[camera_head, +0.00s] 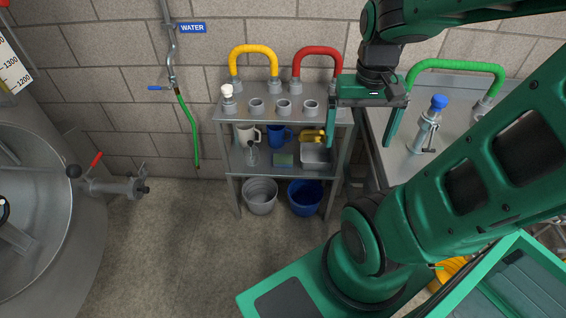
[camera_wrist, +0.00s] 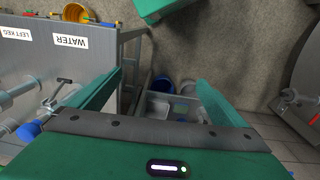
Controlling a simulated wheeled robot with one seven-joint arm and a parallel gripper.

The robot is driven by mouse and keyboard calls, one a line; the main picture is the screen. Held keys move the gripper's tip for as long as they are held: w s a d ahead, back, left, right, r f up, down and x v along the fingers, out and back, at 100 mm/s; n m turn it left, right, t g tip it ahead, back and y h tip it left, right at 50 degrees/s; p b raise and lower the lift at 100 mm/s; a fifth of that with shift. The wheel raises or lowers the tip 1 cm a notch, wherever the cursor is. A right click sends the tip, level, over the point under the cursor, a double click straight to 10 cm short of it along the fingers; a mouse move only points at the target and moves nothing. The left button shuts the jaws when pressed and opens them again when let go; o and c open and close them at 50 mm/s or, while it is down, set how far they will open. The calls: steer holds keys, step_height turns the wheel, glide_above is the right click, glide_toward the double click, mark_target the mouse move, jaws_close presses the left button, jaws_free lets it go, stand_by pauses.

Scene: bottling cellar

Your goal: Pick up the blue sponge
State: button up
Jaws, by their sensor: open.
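A small flat item (camera_head: 284,160), bluish with a greenish part, lies on the middle shelf of the grey metal rack (camera_head: 236,170). It may be the blue sponge, but it is too small to be certain. A glass stands to its left and a grey metal pan (camera_head: 316,157) to its right. My gripper (camera_head: 358,145) is open and empty, fingers pointing down, to the right of the item and above the rack's right side.
The rack's top shelf carries several grey fittings and yellow and red hoses (camera_head: 317,52). White and blue mugs (camera_head: 279,135) stand at the back of the middle shelf. Two buckets (camera_head: 305,196) are underneath. A steel counter (camera_head: 405,160) is close on the right. Floor is clear left of the rack.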

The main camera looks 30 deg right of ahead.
steer(key=w+d+f+h, duration=0.1)
steer(key=w+d+f, duration=0.1)
steer(key=w+f, duration=0.3)
steer(key=w+d+f+h, duration=0.1)
steer(key=w+d+f, duration=0.15)
steer(key=w, duration=0.55)
steer(key=t, duration=0.4)
glide_toward(283, 162)
steer(key=x, duration=0.4)
steer(key=shift+f, duration=0.2)
steer(key=shift+x, duration=2.55)
steer(key=c, duration=1.1)
